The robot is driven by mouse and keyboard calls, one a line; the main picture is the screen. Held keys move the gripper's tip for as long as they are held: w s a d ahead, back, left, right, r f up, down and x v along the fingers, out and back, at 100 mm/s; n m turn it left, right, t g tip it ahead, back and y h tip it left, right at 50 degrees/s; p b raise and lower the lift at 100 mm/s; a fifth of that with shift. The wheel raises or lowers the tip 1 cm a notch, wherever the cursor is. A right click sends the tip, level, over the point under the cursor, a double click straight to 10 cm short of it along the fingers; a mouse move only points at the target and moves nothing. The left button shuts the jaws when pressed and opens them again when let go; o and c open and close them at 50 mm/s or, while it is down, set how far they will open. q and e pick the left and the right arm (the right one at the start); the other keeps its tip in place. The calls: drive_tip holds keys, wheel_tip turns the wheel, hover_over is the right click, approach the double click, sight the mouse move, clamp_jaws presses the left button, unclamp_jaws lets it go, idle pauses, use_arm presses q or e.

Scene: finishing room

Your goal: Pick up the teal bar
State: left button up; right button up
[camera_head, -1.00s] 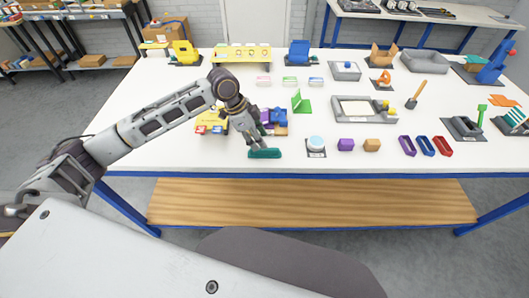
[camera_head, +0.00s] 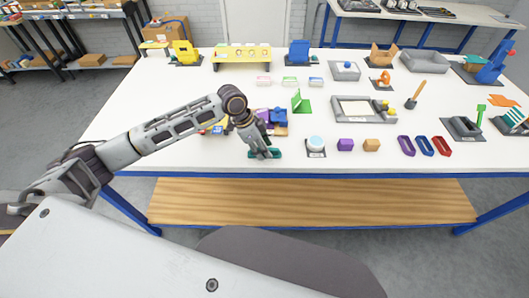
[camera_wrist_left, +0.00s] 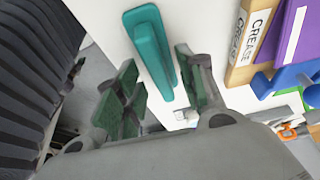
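The teal bar (camera_head: 277,154) lies on the white table near its front edge, left of centre, partly hidden by my left gripper. My left gripper (camera_head: 262,155) is over the bar, pointing down. In the left wrist view the teal bar (camera_wrist_left: 148,45) runs from the top down toward the gap between the green-padded fingers of my left gripper (camera_wrist_left: 157,75). The fingers are spread, with white table showing beside the bar, so the gripper is open. Whether either finger touches the bar is unclear. My right gripper is out of view.
A box marked GREASE (camera_wrist_left: 247,40), a purple item (camera_wrist_left: 292,35) and a blue part (camera_wrist_left: 285,80) lie close beside the bar. The table's front edge (camera_head: 300,172) is near.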

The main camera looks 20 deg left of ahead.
use_arm(q)
drive_tip(key=shift+f+p, duration=0.25)
drive_tip(key=shift+p, duration=0.15)
idle(1.0)
drive_tip(key=shift+c, duration=0.3)
drive_tip(key=c, duration=0.7)
